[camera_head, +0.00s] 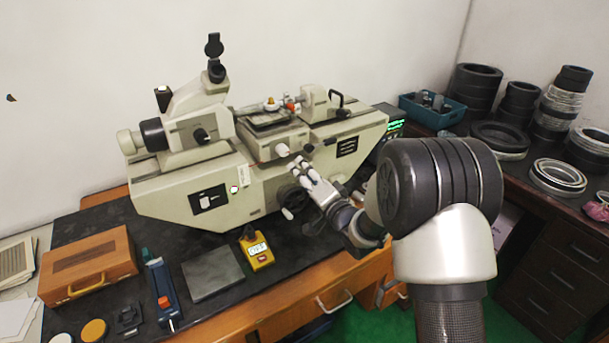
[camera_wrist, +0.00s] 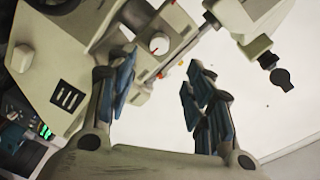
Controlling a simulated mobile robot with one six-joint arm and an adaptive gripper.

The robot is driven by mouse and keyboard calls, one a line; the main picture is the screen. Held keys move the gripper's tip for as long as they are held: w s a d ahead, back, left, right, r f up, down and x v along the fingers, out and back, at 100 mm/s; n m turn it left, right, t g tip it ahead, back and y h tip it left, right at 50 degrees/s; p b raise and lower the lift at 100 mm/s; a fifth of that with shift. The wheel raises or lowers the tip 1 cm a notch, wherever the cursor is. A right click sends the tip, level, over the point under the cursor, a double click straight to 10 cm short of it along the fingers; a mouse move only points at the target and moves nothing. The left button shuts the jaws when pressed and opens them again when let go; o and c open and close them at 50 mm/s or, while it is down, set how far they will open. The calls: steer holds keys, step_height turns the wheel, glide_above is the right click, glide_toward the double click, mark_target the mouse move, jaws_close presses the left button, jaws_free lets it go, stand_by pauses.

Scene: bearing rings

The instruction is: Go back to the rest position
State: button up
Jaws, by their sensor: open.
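My gripper (camera_head: 304,172) is in front of the large cream measuring machine (camera_head: 170,200), near its middle knobs. In the wrist view my gripper (camera_wrist: 160,95) has its two blue-padded fingers apart, with nothing between them. The machine also shows tilted in the wrist view (camera_wrist: 40,80), behind the fingers. I cannot tell from the head view whether the fingers touch the machine.
The machine stands on a dark-topped desk (camera_head: 90,235). A wooden case (camera_head: 88,262), a grey plate (camera_head: 212,273) and a yellow gauge (camera_head: 257,250) lie in front. Bearing rings (camera_head: 557,177) and a blue bin (camera_head: 432,112) are on the right bench.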

steer(key=shift+r, duration=0.1)
steer(key=s+d+r+n+g+h, duration=0.1)
steer(key=s+d+r+g+h, duration=0.1)
steer(key=s+d+r+h, duration=0.35)
steer(key=s+d+r+n+g+h, duration=0.1)
steer(key=s+d+r+g+h, duration=0.2)
steer(key=s+d, duration=0.45)
steer(key=s+d+f+n+g, duration=0.1)
steer(key=s+d+n+g, duration=0.1)
steer(key=s, duration=1.3)
steer(key=s+d+f+n+g, duration=0.1)
steer(key=s+d+n+g, duration=0.1)
steer(key=s, duration=1.4)
steer(key=shift+s+f+g+h, duration=0.2)
steer(key=shift+f+g+h, duration=0.15)
steer(key=shift+g, duration=0.55)
